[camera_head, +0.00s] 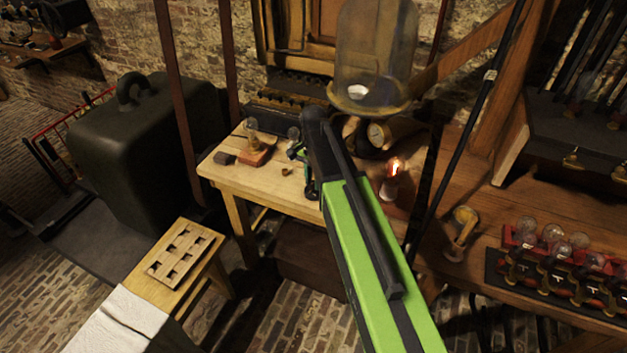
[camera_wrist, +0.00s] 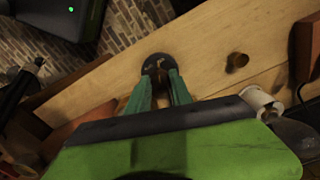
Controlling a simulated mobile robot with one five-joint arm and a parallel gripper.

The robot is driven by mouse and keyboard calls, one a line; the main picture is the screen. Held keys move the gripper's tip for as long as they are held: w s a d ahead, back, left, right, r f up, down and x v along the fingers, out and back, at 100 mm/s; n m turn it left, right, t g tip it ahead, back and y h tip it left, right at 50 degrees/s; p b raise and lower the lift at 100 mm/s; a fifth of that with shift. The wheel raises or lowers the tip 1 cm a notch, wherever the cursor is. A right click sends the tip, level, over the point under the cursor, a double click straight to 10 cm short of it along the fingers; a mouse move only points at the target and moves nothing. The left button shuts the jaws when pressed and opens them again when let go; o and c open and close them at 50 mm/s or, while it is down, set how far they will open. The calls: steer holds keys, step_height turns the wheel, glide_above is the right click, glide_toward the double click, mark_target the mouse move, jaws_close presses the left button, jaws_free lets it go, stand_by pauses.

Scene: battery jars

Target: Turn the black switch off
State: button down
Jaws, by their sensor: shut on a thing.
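In the wrist view, the black switch (camera_wrist: 157,64) is a dark round piece on the pale wooden table (camera_wrist: 205,50). The green fingers of my gripper (camera_wrist: 160,76) reach down to it and are shut on its middle part. The fingertips hide some of the switch, so I cannot read its position. In the head view, my gripper (camera_head: 299,152) is over the right part of the small wooden table (camera_head: 228,177). My dark and green arm hides much of that area, and the switch is not clear there.
A small brown knob (camera_wrist: 237,61) and a white spool-like piece (camera_wrist: 257,98) are near my gripper. A bulb on a wooden base (camera_head: 256,152) and a dark block (camera_head: 224,158) stand left. A glowing lamp (camera_head: 393,177) and a glass bell jar (camera_head: 375,50) are close to my arm.

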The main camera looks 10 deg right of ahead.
steer(key=n, duration=0.6)
steer(key=shift+d+n, duration=0.1)
steer(key=shift+n, duration=0.2)
steer(key=n, duration=0.6)
steer(key=shift+n, duration=0.3)
steer(key=c, duration=1.1)
jaws_free()
steer(key=shift+c, duration=0.2)
step_height(320, 180, up, 18)
steer(key=p, duration=1.7)
steer(key=shift+f, duration=0.25)
